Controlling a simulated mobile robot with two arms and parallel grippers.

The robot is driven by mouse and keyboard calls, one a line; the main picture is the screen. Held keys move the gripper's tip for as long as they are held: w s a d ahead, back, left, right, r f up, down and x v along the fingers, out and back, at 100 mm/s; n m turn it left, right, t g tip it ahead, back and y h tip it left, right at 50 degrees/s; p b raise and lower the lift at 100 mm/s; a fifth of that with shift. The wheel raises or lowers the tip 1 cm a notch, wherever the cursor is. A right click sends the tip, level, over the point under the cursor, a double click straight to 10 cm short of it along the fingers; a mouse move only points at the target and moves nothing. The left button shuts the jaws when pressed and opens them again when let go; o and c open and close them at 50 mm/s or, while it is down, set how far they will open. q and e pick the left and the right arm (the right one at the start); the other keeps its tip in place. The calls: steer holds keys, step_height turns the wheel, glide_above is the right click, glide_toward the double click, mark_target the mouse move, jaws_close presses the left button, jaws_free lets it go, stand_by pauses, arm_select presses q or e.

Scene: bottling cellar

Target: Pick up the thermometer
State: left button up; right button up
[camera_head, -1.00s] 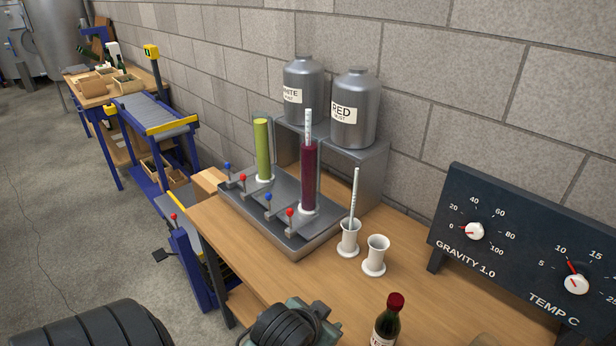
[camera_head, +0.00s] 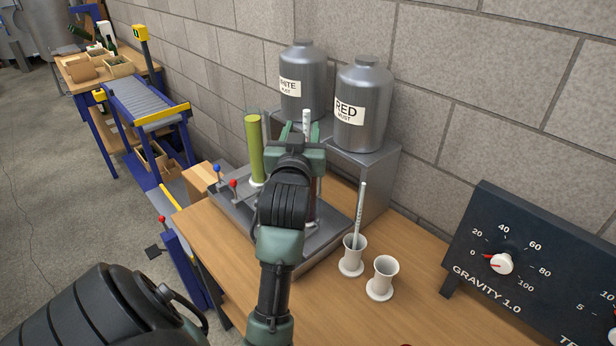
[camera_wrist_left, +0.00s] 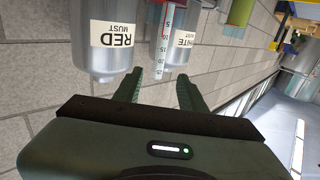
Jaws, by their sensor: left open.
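The thermometer looks to be the white numbered stick (camera_head: 306,118) standing up from the dark red cylinder (camera_head: 318,188). In the left wrist view, where the scene is upside down, the stick (camera_wrist_left: 164,45) shows a scale and a red line. My left gripper (camera_head: 303,145) is open at the stick's height and hides its lower part and most of the red cylinder. In the left wrist view the stick is ahead, between the open fingers' lines; I cannot tell whether they touch it. A thinner white stick (camera_head: 360,212) leans in a white cup (camera_head: 351,262). My right gripper is not in view.
A green cylinder (camera_head: 255,150) stands left of my gripper on the metal stand. Two steel tanks, white must (camera_head: 303,82) and red must (camera_head: 362,105), stand close behind. An empty white cup (camera_head: 382,278) and the dial panel (camera_head: 540,265) are at right.

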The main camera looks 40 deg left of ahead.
mark_target(306, 118)
arm_select(q)
steer(key=shift+w+a+r+p, duration=0.3)
steer(key=shift+w+p, duration=0.05)
steer(key=shift+w, duration=0.15)
steer(key=shift+p+x, duration=0.35)
steer(key=shift+x, duration=0.45)
steer(key=p+x, duration=0.1)
steer(key=x, duration=0.2)
steer(key=shift+d+f, duration=0.15)
steer(key=shift+f, duration=0.05)
steer(key=shift+w+a, duration=0.25)
steer(key=shift+w, duration=0.05)
steer(key=c, duration=0.9)
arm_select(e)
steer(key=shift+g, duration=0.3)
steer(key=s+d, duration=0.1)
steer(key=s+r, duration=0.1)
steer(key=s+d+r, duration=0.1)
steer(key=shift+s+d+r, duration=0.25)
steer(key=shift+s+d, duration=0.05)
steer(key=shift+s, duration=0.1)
